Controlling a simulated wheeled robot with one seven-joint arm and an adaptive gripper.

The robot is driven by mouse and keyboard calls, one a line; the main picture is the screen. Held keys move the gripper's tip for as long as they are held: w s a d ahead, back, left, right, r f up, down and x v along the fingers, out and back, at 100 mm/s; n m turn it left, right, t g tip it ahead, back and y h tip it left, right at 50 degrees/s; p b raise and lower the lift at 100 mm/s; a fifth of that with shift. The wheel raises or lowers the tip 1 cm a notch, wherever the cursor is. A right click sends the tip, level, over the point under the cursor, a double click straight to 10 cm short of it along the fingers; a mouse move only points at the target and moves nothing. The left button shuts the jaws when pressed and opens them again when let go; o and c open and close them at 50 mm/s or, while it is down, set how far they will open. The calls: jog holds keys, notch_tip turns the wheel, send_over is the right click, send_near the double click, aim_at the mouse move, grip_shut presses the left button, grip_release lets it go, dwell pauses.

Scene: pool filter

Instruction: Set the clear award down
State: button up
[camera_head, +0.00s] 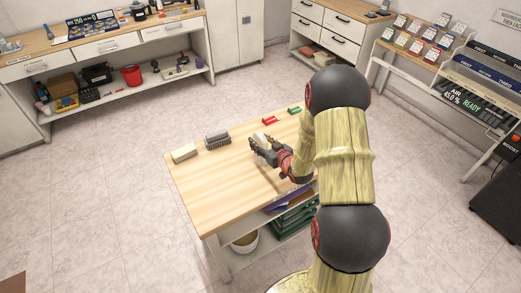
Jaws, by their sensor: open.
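My gripper (264,147) is over the wooden tabletop of the small table (212,189), near its middle. Its fingers are open. A small pale, whitish object (261,137) shows right at the fingertips. It may be the clear award, but it is too small to tell, and I cannot tell whether it touches the fingers or the table. My arm hides the right part of the table.
A cream block (184,153) and a grey brush-like item (217,140) lie at the table's back left. A red item (270,121) and a green item (294,110) lie along the back edge. The front left of the tabletop is clear.

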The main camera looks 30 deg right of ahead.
jog(key=shift+c, duration=0.8)
grip_shut()
